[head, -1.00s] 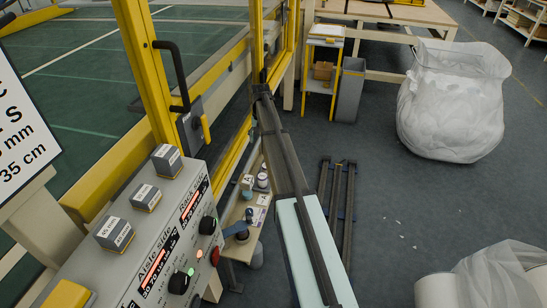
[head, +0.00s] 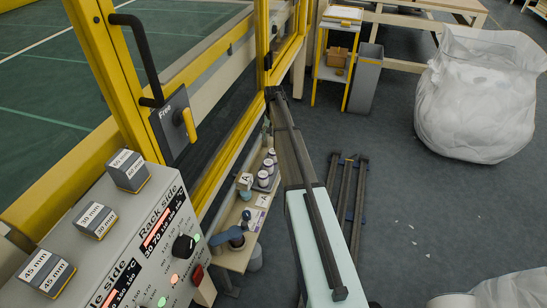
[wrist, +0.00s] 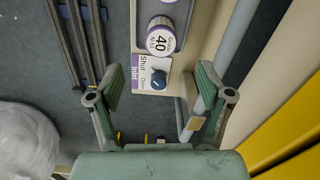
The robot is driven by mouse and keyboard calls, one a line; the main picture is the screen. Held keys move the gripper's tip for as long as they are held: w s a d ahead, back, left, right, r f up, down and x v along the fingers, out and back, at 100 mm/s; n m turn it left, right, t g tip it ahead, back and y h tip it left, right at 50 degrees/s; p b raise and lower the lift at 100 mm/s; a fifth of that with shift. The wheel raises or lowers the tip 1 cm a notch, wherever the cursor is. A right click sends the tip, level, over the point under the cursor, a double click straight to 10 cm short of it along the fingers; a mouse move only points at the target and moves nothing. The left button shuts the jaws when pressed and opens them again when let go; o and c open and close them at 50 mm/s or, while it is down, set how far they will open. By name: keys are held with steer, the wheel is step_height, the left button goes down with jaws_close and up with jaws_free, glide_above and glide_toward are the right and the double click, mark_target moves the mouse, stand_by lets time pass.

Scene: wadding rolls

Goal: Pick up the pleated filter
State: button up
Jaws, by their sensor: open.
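No pleated filter can be made out for certain. In the wrist view a white cylinder with a purple label marked 40 (wrist: 161,36) stands on a narrow bench. The head view shows the small bench (head: 232,258) with several small jars (head: 267,169) and a blue-grey fitting (head: 224,235). My fingers do not show there.
A grey control panel (head: 150,235) and yellow frame (head: 100,70) stand left of the bench. Dark rails (head: 346,195) lie on the floor to its right. A large bag of white wadding (head: 480,100) stands further right. Open floor lies between rails and bag.

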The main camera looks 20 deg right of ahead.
mark_target(273, 151)
step_height(273, 151, down, 10)
steer(key=shift+w+r, duration=0.1)
steer(key=shift+w, duration=0.05)
steer(key=c, duration=1.3)
